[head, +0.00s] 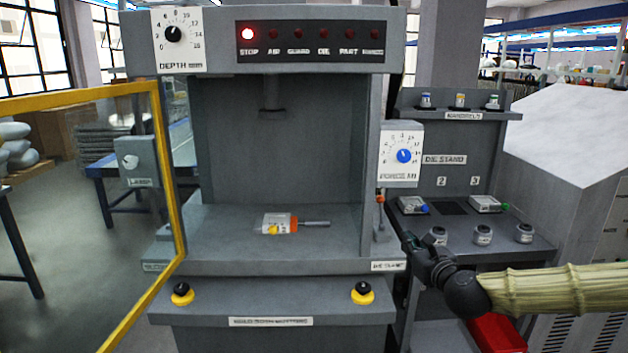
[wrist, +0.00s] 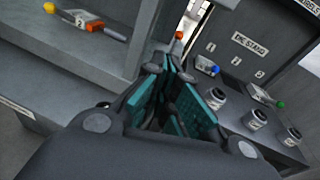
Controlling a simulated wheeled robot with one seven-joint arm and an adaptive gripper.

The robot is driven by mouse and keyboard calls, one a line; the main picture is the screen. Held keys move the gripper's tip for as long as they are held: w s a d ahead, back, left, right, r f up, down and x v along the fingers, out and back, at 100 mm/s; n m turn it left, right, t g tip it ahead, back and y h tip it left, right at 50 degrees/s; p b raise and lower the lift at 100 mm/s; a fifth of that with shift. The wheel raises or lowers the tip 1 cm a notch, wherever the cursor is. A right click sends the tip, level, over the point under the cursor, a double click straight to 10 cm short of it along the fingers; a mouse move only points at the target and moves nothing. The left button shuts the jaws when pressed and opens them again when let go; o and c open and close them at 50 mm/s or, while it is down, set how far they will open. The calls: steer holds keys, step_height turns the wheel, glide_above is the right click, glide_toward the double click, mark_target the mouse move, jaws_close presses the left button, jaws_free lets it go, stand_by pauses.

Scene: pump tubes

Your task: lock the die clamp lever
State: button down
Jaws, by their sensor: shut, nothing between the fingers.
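The orange tip also shows in the wrist view (wrist: 179,36), just beyond the fingers. My gripper (head: 408,241) is just right of the lever and a little lower, shut and empty. In the wrist view my gripper (wrist: 178,72) shows its teal pads, and its fingers hide the lower part of the lever. I cannot tell whether it touches the lever. A white and orange die (head: 277,223) with a yellow knob lies on the press bed.
The die stand (head: 470,235) on the right holds two dies and several small round pots close to my arm. A force dial (head: 400,156) sits above the lever. The yellow guard door (head: 172,170) stands open on the left. The red STOP lamp (head: 247,34) is lit.

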steer(key=s+a+f+n+g+p, duration=0.1)
steer(key=s+a+f+n+g, duration=0.35)
steer(key=f, duration=0.55)
steer(key=s+a+f+n+g+y, duration=0.1)
steer(key=s+a+f+n, duration=0.2)
steer(key=s+f+n, duration=0.45)
steer(key=s+a+f+n+g+p, duration=0.1)
steer(key=s+a+f+n+g, duration=0.25)
steer(key=s+f, duration=0.65)
steer(key=s+d+f+n+g+h+p, duration=0.15)
steer(key=s+f+n+g, duration=0.25)
steer(key=s+f+n, duration=0.65)
steer(key=s+d+f+n+g+h, duration=0.1)
steer(key=s+d+f+n, duration=0.2)
steer(key=s, duration=0.5)
steer(key=s+d+f+n+g+h, duration=0.2)
steer(key=s+d, duration=0.3)
steer(key=s, duration=0.3)
steer(key=shift+s+d+f+n+p, duration=0.35)
steer(key=shift+f+n, duration=0.1)
steer(key=shift+n, duration=0.15)
